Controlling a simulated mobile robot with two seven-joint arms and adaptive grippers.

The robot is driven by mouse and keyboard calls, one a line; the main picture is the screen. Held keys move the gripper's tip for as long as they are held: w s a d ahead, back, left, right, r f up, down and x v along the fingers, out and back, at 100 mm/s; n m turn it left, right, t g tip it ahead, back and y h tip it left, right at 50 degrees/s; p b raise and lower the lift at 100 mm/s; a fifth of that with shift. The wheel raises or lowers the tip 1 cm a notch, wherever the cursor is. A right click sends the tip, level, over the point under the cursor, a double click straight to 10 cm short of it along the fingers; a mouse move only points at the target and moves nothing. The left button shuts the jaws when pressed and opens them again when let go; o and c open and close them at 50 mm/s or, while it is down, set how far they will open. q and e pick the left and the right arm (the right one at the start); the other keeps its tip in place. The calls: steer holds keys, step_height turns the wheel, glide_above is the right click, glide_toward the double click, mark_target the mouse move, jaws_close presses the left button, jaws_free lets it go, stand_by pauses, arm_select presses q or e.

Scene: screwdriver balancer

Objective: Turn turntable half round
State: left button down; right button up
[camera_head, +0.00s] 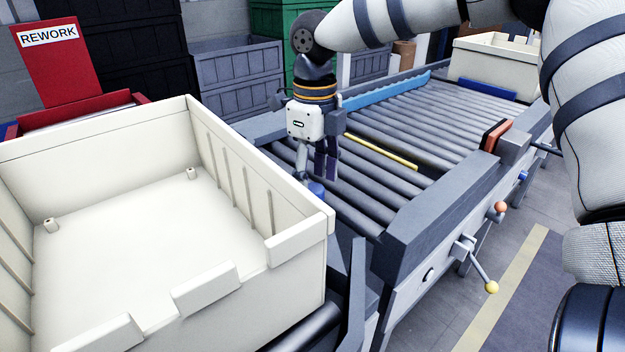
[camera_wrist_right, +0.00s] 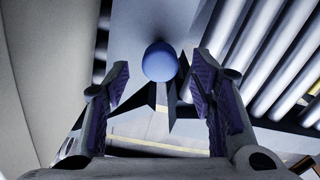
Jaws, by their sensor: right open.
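A large open cream tote (camera_head: 262,190) fills the left of the head view, empty apart from small pegs on its floor. The turntable itself I cannot clearly make out; the tote hides what lies under it. A blue round knob (camera_head: 316,190) stands beside the tote's right wall, at the near end of the roller conveyor. My right gripper (camera_head: 320,176) points down just above the knob. In the right wrist view the blue knob (camera_wrist_right: 160,62) shows between the two spread fingers, with a gap on each side. My left gripper is not in view.
The roller conveyor (camera_head: 400,135) runs away to the right, with a yellow bar (camera_head: 381,152) among its rollers. A lever with a yellow ball (camera_head: 491,287) and an orange knob (camera_head: 501,207) stick out from its side. A red bin with a REWORK sign (camera_head: 47,36) stands behind the tote.

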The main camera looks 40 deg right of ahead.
steer(key=shift+f, duration=0.75)
steer(key=shift+c, duration=0.6)
jaws_close()
steer(key=shift+w, duration=0.1)
steer(key=shift+w, duration=0.1)
